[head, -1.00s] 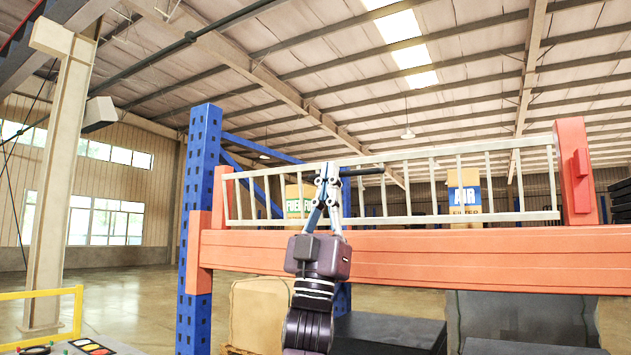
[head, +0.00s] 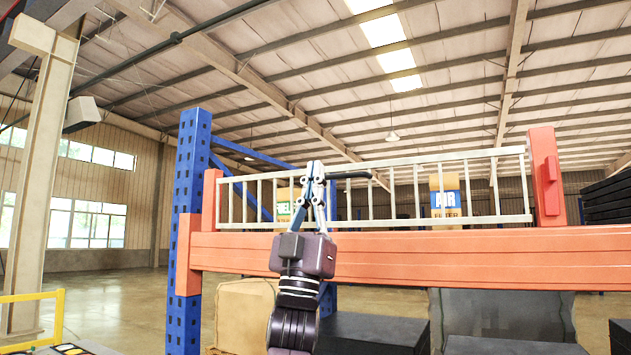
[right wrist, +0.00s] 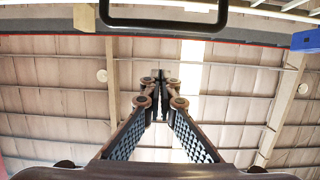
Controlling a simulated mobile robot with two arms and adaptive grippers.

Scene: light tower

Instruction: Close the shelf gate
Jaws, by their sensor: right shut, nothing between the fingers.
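The shelf gate (head: 393,206) is a white barred railing. It stands upright above the orange shelf beam (head: 430,255), spanning between the left orange post (head: 209,200) and the right orange post (head: 547,178). A black handle (head: 350,174) shows at the gate's top rail, just right of my fingertips. My right gripper (head: 313,168) is in front of the gate, left of its middle, pointing up with fingers shut and empty. In the right wrist view, the fingers (right wrist: 160,80) are together and the black handle (right wrist: 165,22) crosses the top, apart from them. My left gripper is not in view.
Boxes marked with filter labels (head: 445,200) stand behind the gate. A blue rack upright (head: 188,225) is at the left. Dark crates (head: 370,333) and a carton (head: 245,315) are under the beam. A yellow rail (head: 58,315) is at the lower left.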

